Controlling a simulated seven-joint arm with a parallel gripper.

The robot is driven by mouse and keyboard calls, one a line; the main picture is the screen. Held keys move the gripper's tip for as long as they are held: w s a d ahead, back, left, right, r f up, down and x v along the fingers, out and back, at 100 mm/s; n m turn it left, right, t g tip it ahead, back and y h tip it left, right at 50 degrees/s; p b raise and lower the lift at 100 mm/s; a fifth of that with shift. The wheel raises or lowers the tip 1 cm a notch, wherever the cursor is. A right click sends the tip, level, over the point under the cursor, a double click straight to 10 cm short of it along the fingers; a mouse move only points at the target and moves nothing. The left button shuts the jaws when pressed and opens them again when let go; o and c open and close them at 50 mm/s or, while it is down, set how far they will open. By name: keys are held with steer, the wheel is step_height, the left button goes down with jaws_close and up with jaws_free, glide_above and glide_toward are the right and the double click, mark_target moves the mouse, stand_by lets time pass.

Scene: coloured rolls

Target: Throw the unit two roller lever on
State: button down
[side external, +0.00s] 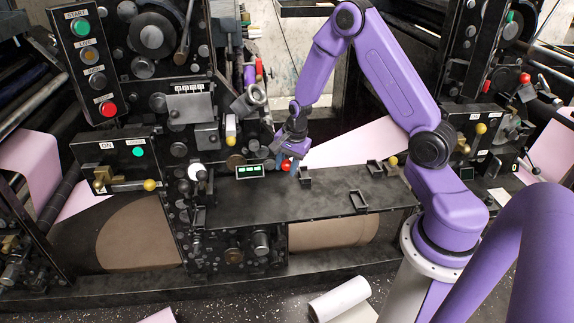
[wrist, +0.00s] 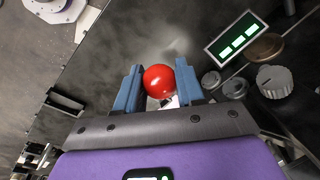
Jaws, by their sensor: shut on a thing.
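A lever's red ball knob (side external: 286,166) shows at the back edge of the dark bench in the side view. In the wrist view the red knob (wrist: 159,81) sits between the two blue fingers. My gripper (wrist: 157,90) is shut on it; in the side view my gripper (side external: 283,160) reaches down to the knob from above. The lever's shaft is mostly hidden by the knob and fingers. No label for this lever is readable, so I cannot tell its marked position.
A small panel with green lit bars (side external: 250,171) is just left of the knob; the display (wrist: 238,38) and a ridged dial (wrist: 273,82) show in the wrist view. Low black brackets (side external: 359,202) stand on the otherwise clear bench (side external: 300,203). A yellow-knobbed lever (side external: 150,185) is farther left.

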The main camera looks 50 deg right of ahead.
steer(key=shift+w+r, duration=0.1)
steer(key=shift+r, duration=0.1)
steer(key=shift+w+d+r+g+y, duration=0.25)
steer(key=shift+r+g+y, duration=0.25)
steer(key=shift+r+g, duration=0.15)
steer(key=shift+w+d+r+g+y, duration=0.25)
steer(key=shift+r+y, duration=0.1)
steer(key=shift+r, duration=0.15)
steer(key=shift+w+d+r+g+y, duration=0.25)
steer(key=shift+r+y, duration=0.1)
steer(key=shift+r, duration=0.15)
steer(key=w+d+r, duration=0.3)
steer(key=shift+d+r, duration=0.15)
steer(key=shift+r, duration=0.15)
steer(key=shift+w+d+r, duration=0.2)
steer(key=shift+w+d, duration=0.25)
steer(key=shift+w+d+r, duration=0.2)
steer(key=shift+w+d, duration=0.25)
steer(key=c, duration=0.7)
jaws_free()
